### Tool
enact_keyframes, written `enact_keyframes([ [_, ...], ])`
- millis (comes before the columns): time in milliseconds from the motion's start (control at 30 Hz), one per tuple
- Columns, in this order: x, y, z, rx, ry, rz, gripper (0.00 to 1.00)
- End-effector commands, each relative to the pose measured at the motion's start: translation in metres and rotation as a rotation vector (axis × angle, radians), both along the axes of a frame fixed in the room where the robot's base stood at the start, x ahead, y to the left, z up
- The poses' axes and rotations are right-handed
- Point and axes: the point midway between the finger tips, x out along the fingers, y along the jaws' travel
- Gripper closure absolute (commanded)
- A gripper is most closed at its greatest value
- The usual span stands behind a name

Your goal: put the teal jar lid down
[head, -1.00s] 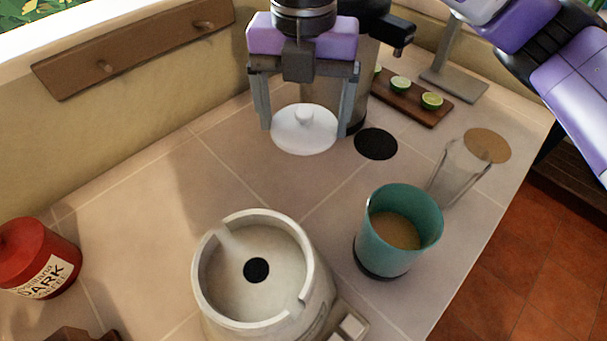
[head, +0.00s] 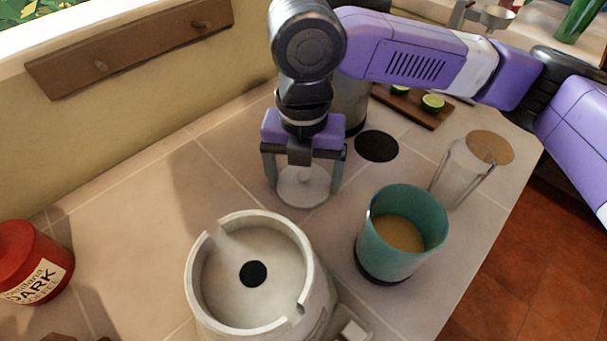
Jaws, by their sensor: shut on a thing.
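A round whitish lid (head: 303,190) with a knob in its middle is between the fingers of my gripper (head: 304,174), which are shut on its opposite edges. The lid looks level, low over the tiled counter; I cannot tell whether it touches. The teal jar (head: 402,252) stands upright and open to the right of the gripper, with brown contents inside. No lid is on it. The lid in my gripper looks white, not teal.
A large white round container (head: 198,285) stands in front of the gripper. A black disc (head: 377,146), a clear glass (head: 452,178) and a cork disc (head: 490,147) are to the right. A red jar (head: 30,262) is at left. Counter left of the gripper is clear.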

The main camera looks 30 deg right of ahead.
Motion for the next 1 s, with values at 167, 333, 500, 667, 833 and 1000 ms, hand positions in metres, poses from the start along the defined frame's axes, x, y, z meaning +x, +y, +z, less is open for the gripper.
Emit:
enact_keyframes([
  [167, 0.0, 0.0, 0.001, 0.0, 0.0, 0.0, 0.54],
  [333, 0.0, 0.0, -0.002, 0.0, 0.0, 0.0, 0.07],
  [500, 0.0, 0.0, -0.002, 0.0, 0.0, 0.0, 0.0],
  [667, 0.0, 0.0, 0.002, -0.001, -0.001, 0.0, 0.0],
  [833, 0.001, 0.0, 0.021, -0.001, -0.002, 0.0, 0.0],
  [1000, 0.001, 0.0, 0.056, 0.0, -0.004, 0.001, 0.0],
])
